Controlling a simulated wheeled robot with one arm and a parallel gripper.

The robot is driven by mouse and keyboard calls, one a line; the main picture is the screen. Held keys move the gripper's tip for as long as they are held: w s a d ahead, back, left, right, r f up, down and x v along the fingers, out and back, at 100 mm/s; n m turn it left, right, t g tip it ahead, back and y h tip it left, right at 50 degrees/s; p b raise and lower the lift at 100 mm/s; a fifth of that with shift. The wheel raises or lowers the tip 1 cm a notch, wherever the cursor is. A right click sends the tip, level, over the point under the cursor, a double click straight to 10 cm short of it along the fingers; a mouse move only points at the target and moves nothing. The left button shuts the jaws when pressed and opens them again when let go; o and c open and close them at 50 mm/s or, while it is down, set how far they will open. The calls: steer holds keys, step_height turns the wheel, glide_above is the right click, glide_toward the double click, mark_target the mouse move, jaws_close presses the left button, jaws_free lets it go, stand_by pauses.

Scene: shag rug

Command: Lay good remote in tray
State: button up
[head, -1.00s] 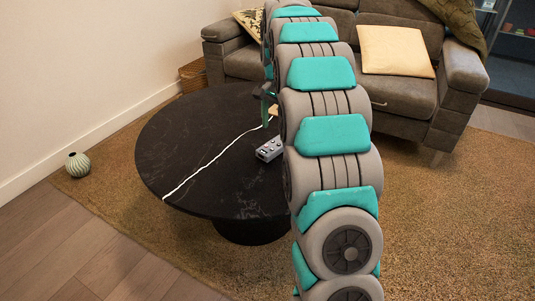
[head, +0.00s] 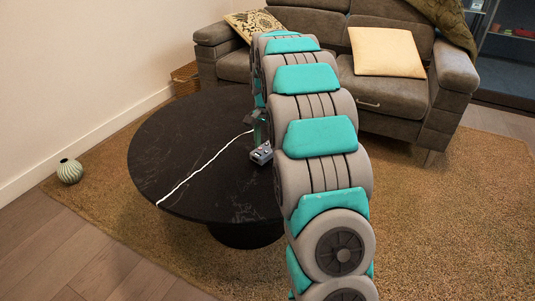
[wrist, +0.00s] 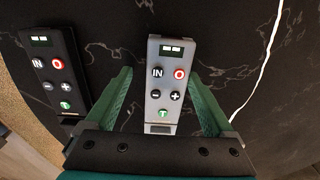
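A grey remote (wrist: 167,85) with IN, red O, minus, plus and green T buttons lies on the black round table. It shows in the head view (head: 261,153), partly covered by my arm. A black remote (wrist: 58,75) with similar buttons lies left of it in the wrist view; I cannot pick it out in the head view. Nothing visible marks either as the good one. My gripper (wrist: 160,78) is open, its green fingers on either side of the grey remote, with gaps showing. No tray is visible in either view.
The left of the tabletop is clear. A sofa (head: 390,95) stands behind, and a striped vase (head: 69,171) sits left.

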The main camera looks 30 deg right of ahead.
steer(key=c, duration=1.3)
